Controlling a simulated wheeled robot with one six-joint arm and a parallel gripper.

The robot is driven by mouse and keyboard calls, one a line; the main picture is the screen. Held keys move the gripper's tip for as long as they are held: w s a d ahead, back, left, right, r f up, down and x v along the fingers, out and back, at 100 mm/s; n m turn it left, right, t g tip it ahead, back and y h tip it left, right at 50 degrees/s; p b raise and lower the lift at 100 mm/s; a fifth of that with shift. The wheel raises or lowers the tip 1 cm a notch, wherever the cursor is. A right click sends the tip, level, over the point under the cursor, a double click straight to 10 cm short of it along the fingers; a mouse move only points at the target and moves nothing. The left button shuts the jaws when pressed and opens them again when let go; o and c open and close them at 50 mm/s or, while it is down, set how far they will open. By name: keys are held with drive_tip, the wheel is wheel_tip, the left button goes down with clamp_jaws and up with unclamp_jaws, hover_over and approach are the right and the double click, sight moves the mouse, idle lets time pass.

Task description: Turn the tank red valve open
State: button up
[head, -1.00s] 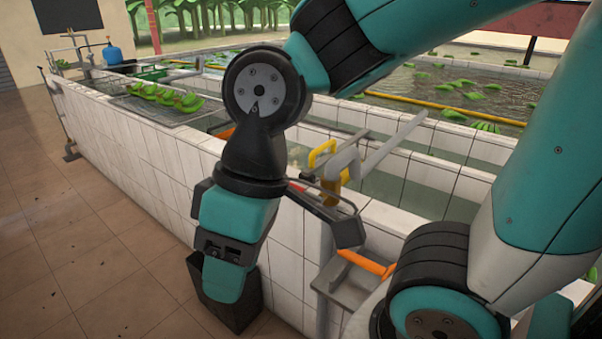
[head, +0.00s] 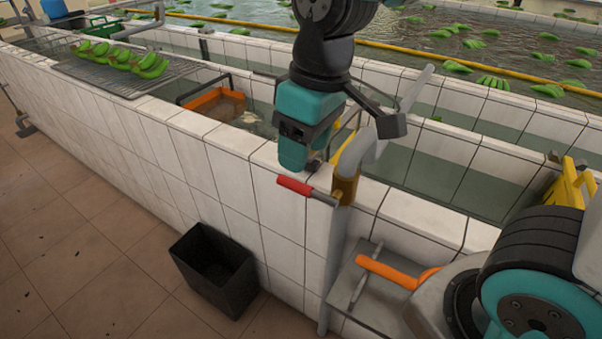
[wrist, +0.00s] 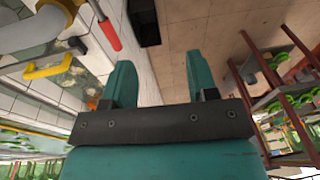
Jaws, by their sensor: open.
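The red valve handle (head: 295,185) is a short lever on the brass valve body (head: 344,189) of the grey pipe. It points left across the outer face of the white-tiled tank wall (head: 235,175). My gripper (head: 294,160) is just above and behind the handle in the head view, apart from it as far as I can tell. Its fingertips are hard to make out there. In the wrist view my gripper (wrist: 160,62) has its two teal fingers spread with nothing between them. The red handle (wrist: 110,35) lies beyond and left of the left finger there.
A black bin (head: 213,270) stands on the floor against the wall. A grey shelf with an orange-handled tool (head: 385,270) is at the lower right. A yellow handle (wrist: 50,68) shows by the pipe. Green bananas (head: 125,60) lie on a rack.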

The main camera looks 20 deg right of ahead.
drive_tip(key=w+f+h, duration=0.3)
drive_tip(key=w, duration=0.9)
drive_tip(key=p, duration=0.2)
approach(290, 181)
drive_tip(key=f, duration=0.3)
drive_tip(key=d+f, duration=0.1)
drive_tip(key=f, duration=0.6)
drive_tip(key=shift+w+d, duration=0.25)
drive_tip(key=shift+w, duration=0.05)
drive_tip(key=shift+r, duration=0.1)
clamp_jaws()
drive_tip(key=shift+a+t, duration=0.1)
drive_tip(key=shift+t, duration=0.2)
